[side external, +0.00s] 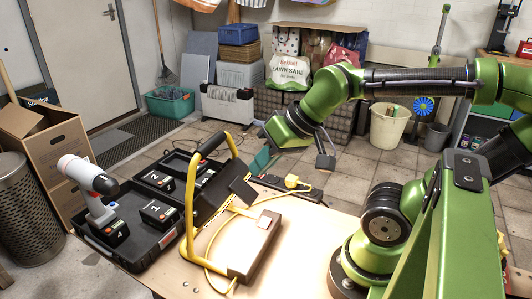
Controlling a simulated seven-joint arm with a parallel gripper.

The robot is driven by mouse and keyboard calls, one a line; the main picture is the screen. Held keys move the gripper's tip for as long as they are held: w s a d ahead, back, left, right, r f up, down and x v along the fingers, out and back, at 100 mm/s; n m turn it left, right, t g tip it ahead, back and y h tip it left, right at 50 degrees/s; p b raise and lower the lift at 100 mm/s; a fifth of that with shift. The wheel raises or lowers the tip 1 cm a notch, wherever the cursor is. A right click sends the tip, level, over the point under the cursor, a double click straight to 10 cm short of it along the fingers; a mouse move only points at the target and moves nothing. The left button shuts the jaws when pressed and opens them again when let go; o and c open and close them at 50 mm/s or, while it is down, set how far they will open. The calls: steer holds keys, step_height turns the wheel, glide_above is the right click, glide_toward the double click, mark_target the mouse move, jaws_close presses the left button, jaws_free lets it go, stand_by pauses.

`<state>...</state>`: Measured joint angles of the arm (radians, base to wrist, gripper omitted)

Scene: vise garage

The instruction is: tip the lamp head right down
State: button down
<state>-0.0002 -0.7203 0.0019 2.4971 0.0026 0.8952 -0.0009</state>
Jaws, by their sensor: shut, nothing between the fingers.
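The work lamp has a yellow tubular frame (189,205) with a black grip on top, and stands on the front of the bench. Its dark lamp head (211,196) appears to sit inside the frame, tilted; its lit face is not clear from here. A small dark panel (243,191) stands out at its right.
An open black case (150,255) with a drill (88,184) and numbered batteries lies left of the lamp. Bare bench lies right of the block.

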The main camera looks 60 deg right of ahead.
steer(key=shift+s+r, duration=0.15)
steer(key=shift+r, duration=0.15)
steer(key=c, duration=1.8)
jaws_free()
steer(key=shift+c, duration=0.2)
